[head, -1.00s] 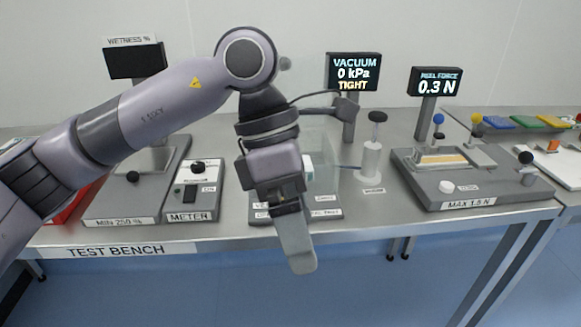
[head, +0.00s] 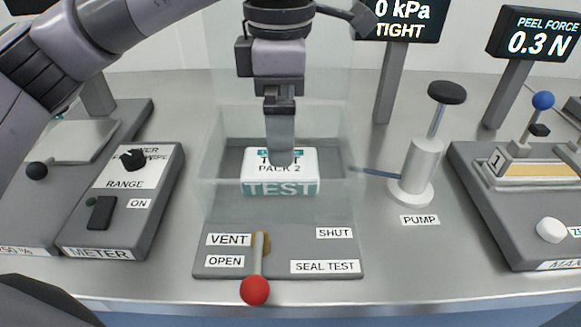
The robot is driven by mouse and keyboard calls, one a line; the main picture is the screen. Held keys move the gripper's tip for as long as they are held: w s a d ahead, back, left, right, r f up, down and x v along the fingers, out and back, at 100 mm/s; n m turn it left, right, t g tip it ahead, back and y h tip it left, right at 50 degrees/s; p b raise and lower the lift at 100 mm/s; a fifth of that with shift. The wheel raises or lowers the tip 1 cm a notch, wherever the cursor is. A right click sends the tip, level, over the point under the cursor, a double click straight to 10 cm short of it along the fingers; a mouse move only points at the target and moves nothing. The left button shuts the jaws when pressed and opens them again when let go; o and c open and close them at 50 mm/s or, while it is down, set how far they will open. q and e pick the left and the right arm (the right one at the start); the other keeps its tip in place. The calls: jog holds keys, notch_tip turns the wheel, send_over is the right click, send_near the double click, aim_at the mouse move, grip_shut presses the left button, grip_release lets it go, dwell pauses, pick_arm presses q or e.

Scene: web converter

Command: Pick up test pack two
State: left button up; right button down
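My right gripper is out of view.
The vent lever with a red knob (head: 255,290) stands in front of the chamber. The pump (head: 418,165) is to the right, joined by a blue hose. The meter (head: 125,200) is left and the peel force rig (head: 515,215) far right. The vacuum display (head: 402,18) reads 0 kPa TIGHT.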

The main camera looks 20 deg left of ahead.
aim_at(280, 170)
pick_arm(q)
jog(key=shift+w+f, duration=0.2)
jog(key=shift+f, duration=0.45)
jog(key=f, duration=0.6)
jog(key=shift+w+a+f, duration=0.1)
jog(key=shift+a+f, duration=0.2)
jog(key=shift+f, duration=0.05)
jog(key=c, duration=1)
